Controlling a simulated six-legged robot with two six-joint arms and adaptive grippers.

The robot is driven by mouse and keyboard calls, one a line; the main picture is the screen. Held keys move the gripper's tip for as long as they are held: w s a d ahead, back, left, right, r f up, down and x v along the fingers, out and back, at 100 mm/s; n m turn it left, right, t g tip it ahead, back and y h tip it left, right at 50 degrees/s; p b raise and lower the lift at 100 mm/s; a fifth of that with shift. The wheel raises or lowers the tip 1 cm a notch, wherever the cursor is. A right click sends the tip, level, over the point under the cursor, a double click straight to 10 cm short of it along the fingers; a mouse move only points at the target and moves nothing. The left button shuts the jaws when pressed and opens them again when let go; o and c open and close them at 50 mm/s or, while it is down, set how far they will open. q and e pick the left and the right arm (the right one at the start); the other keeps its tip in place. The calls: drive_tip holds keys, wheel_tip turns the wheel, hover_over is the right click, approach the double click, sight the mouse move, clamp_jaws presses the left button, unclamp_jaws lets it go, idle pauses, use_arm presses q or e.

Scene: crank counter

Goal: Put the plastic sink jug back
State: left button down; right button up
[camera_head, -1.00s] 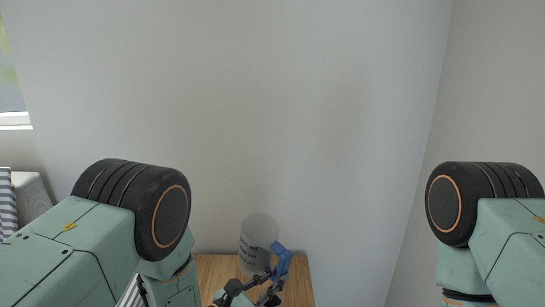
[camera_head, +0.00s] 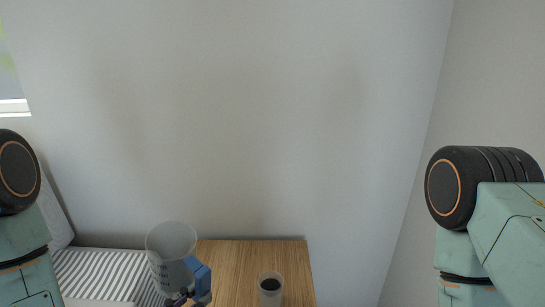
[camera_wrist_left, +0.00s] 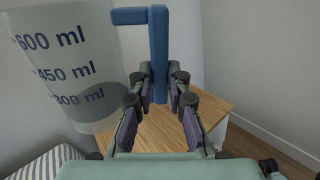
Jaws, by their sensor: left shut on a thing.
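The plastic jug (camera_head: 168,248) is a clear, greyish measuring jug with dark ml marks and a blue handle (camera_head: 199,277). My left gripper (camera_head: 187,298) is shut on the blue handle and holds the jug upright, over the edge between the striped bedding and the wooden top. In the left wrist view the jug (camera_wrist_left: 70,60) fills the upper left, and the gripper fingers (camera_wrist_left: 159,92) close on the blue handle. My right gripper is not in view; only my right arm shows at the right.
A wooden tabletop (camera_head: 237,260) stands against the wall. A white cup with dark contents (camera_head: 270,287) is on it, right of the jug. Striped bedding (camera_head: 95,272) lies to the left. The back of the tabletop is clear.

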use_arm(q)
drive_tip(key=a, duration=0.1)
drive_tip(key=a+r+n+t+y, duration=0.1)
drive_tip(key=a+r+y, duration=0.1)
drive_tip(key=a, duration=0.1)
drive_tip(key=shift+r+n, duration=0.15)
drive_tip(key=shift+n, duration=0.15)
drive_tip(key=shift+d, duration=0.1)
